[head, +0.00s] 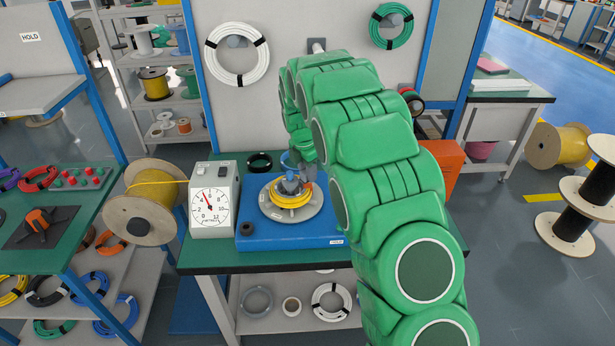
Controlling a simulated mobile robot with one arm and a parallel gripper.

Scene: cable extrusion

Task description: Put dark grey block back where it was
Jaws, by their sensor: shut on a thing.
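My gripper (291,176) is small in the head view, pointing down over the middle of a yellow cable coil (291,201) on a round grey plate (268,211). It is shut on a grey piece (290,187) at the coil's centre, mostly hidden by the fingers. I cannot tell whether this piece is the dark grey block or whether it touches the hub. A small dark block with a round top (245,229) sits apart on the left front of the blue base (285,238), beside the dial.
A dial gauge box (212,200) stands left of the blue base on the green table (210,259). A black cable ring (260,162) lies behind it. My green arm covers the table's right part. A wooden reel (143,220) stands to the left.

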